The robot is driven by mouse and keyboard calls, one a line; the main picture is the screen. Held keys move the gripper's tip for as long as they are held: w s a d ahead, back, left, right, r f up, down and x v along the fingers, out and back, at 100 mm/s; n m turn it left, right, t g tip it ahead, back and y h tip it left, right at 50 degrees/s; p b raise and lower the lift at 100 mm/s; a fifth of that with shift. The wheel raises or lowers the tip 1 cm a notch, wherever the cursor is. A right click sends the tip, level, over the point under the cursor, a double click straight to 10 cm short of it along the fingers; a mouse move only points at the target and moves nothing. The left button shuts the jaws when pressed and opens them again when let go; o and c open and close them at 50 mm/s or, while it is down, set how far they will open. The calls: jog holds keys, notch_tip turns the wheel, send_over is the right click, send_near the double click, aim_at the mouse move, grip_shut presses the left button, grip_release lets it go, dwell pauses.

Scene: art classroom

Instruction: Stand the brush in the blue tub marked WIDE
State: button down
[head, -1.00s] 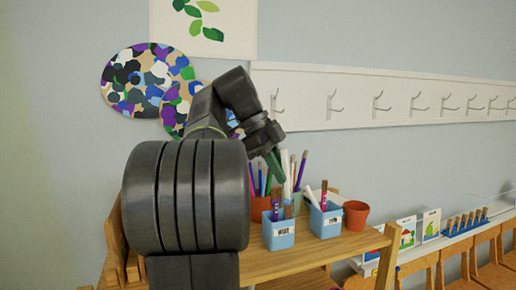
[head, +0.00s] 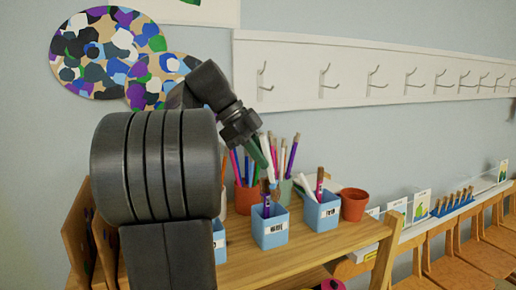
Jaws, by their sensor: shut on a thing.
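My gripper (head: 264,160) is above and behind the front blue tub (head: 270,232), its dark green end sloping down to the right. It is shut on the brush, which I cannot clearly tell apart from the fingers and the pencils behind. The front blue tub has a white label too small to read surely and holds a purple-handled item (head: 266,204). A second blue tub (head: 322,214), with its own label, stands to the right and holds a white stick and a red one. A third blue tub (head: 219,241) is mostly hidden by my arm.
The tubs stand on a wooden shelf top (head: 300,250). A terracotta pot (head: 354,205) is at the right, and another pot (head: 244,199) with several pencils stands behind. A hook rail (head: 360,75) runs along the wall. Bare shelf top lies in front of the tubs.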

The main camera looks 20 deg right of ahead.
jog(key=shift+d+f, duration=0.25)
jog(key=shift+f, duration=0.45)
jog(key=shift+d+f, duration=0.2)
jog(key=shift+f, duration=0.5)
jog(key=shift+s+a+f+b, duration=0.1)
jog(key=shift+a+f+b, duration=0.2)
jog(key=shift+f+b, duration=0.9)
jog(key=shift+w+a+f+b, duration=0.1)
jog(key=shift+a+f+b, duration=0.25)
jog(key=shift+f+b, duration=0.8)
jog(key=shift+s+a+f+b, duration=0.1)
jog(key=shift+a+f+b, duration=0.2)
jog(key=shift+f+b, duration=0.9)
jog(key=shift+f, duration=0.15)
jog(key=c, duration=1.4)
grip_release()
jog(key=shift+o, duration=0.2)
jog(key=p+v, duration=0.6)
jog(key=v, duration=0.6)
